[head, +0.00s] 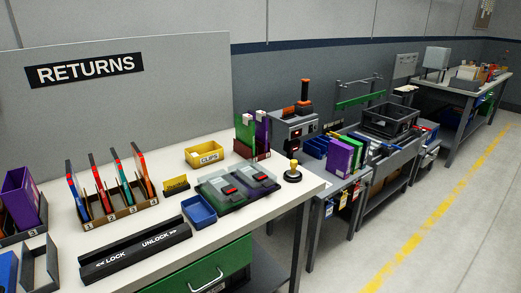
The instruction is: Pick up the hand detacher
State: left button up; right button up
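A small upright device with a black round base and a yellow top (293,171) stands near the right corner of the white table (238,216). It may be the hand detacher, but it is too small to be sure. A long black bar marked LOCK and UNLOCK (135,251) lies along the table's front. Neither of my grippers is in view.
Two green-grey trays with red-and-grey devices (237,187) lie left of the yellow-topped device. A blue bin (199,210), a yellow CLIPS bin (205,154) and a rack of upright cases (112,195) stand nearby. Floor is clear at right, around the yellow line (430,225).

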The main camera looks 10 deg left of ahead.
aim_at(292, 174)
jog(key=i+l, duration=0.15)
jog(key=i+l+u, duration=0.5)
jog(key=l, duration=0.15)
jog(key=i+l+u, duration=0.25)
jog(key=l, duration=0.15)
jog(key=k+j, duration=0.05)
jog(key=k, duration=0.05)
